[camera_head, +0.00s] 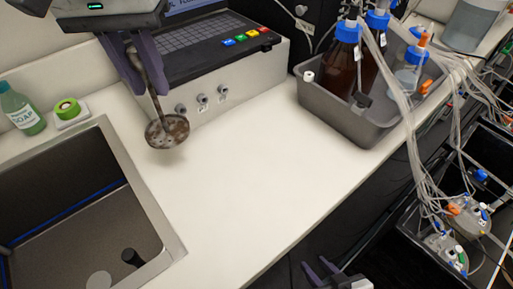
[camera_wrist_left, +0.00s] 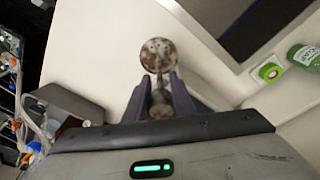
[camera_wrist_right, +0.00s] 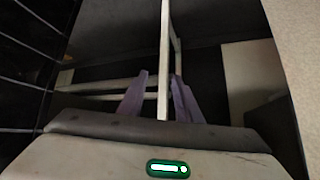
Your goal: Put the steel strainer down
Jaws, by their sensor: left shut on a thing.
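The steel strainer (camera_head: 167,131) has a round, perforated, brownish bowl and a long handle. My left gripper (camera_head: 143,62) is shut on its handle, with the bowl hanging down over the white counter (camera_head: 235,175), in front of the grey instrument. I cannot tell for sure whether the bowl touches the counter. In the left wrist view the strainer bowl (camera_wrist_left: 158,55) shows just past the fingertips of the left gripper (camera_wrist_left: 160,88). My right gripper (camera_head: 320,270) is low beyond the counter's front edge. In the right wrist view its fingers (camera_wrist_right: 160,95) are apart, with nothing clearly between them.
A keypad instrument (camera_head: 215,85) stands behind the strainer. A grey tub (camera_head: 335,125) holds bottles and tubing at the right. The middle counter is clear.

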